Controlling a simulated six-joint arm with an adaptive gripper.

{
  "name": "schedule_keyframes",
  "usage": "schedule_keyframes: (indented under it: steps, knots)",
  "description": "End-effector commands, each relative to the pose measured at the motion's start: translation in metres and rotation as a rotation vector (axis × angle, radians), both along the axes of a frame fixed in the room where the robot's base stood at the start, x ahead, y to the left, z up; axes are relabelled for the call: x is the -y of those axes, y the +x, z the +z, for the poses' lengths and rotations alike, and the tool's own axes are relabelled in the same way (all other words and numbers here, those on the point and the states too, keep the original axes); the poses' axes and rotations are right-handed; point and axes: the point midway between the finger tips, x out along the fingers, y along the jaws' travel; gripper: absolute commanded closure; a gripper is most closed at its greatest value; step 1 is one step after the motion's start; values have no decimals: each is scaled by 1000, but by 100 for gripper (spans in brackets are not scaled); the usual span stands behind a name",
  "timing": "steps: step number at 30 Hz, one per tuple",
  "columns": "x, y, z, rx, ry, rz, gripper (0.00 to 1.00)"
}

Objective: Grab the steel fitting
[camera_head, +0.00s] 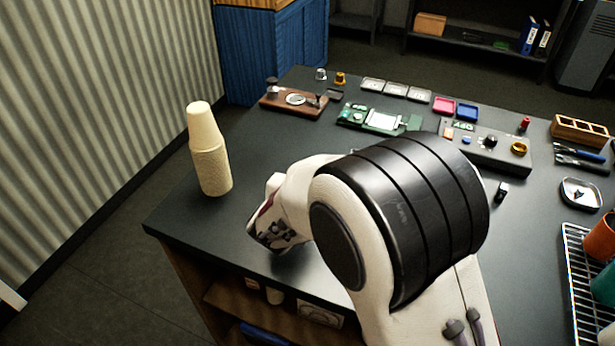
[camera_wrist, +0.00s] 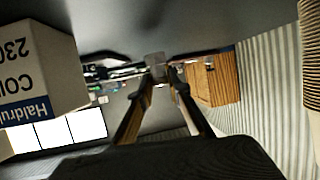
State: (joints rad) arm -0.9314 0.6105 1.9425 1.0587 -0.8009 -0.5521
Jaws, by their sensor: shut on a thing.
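My gripper (camera_wrist: 157,72) shows in the wrist view, its two fingers closing toward each other on a small grey, metal-looking piece (camera_wrist: 155,58). The piece is too small and blurred to tell surely whether it is the steel fitting. In the head view my own arm hides the gripper and what it holds. A small silver-coloured fitting (camera_head: 320,74) stands at the far end of the dark bench (camera_head: 180,215), beside a brass-coloured one (camera_head: 340,79).
A stack of tan cups (camera_head: 209,150) stands at the bench's left. A wooden board (camera_head: 293,101), green circuit board (camera_head: 384,119) and grey control panel (camera_head: 500,150) lie farther back. A wire rack (camera_head: 575,290) is at right. A printed carton (camera_wrist: 38,65) shows in the wrist view.

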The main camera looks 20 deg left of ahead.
Motion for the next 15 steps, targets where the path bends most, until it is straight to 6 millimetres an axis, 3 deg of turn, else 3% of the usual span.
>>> schedule_keyframes:
  steps: [9,15]
  knots:
    - [0,0,46,3,4,0,100]
    - [0,0,65,2,3,0,100]
